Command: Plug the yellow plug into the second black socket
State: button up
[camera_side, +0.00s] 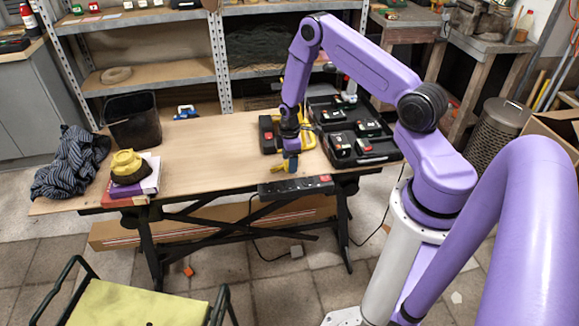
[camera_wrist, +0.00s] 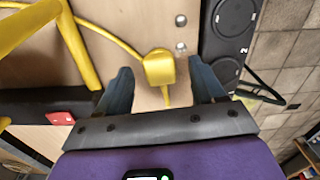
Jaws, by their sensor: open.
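The yellow plug (camera_wrist: 159,68) lies on the wooden table in the wrist view, with a yellow cord attached. My gripper (camera_wrist: 163,88) is open, with one blue-grey finger on each side of the plug and visible gaps between. In the side view my gripper (camera_side: 291,166) points down at the table near its front edge. The black power strip (camera_side: 293,188) lies along that edge. The wrist view shows the strip (camera_wrist: 209,45) right of the plug, with round black sockets; a white 2 marks the upper socket (camera_wrist: 234,17). The plug's prongs cannot be made out.
A yellow-framed object (camera_wrist: 84,50) stands close left of my gripper. Black tool cases (camera_side: 352,135) lie at the table's right. A black bin (camera_side: 133,122), striped cloth (camera_side: 70,163) and books (camera_side: 132,184) occupy the left. The table's middle (camera_side: 205,150) is clear.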

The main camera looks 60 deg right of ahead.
jog(key=shift+f, duration=0.3)
jog(key=c, duration=1.1)
jog(key=shift+r, duration=0.15)
jog(key=shift+r, duration=0.45)
notch_tip(320, 180, up, 2)
jog(key=shift+r, duration=0.1)
jog(key=s+a+r, duration=0.1)
jog(key=s+r, duration=0.2)
jog(key=s, duration=0.1)
jog(key=s+a+r, duration=0.2)
jog(key=s+r, duration=0.1)
jog(key=s, duration=0.1)
jog(key=s+a+r, duration=0.2)
jog(key=s+r, duration=0.1)
jog(key=s, duration=0.2)
jog(key=shift+r, duration=0.35)
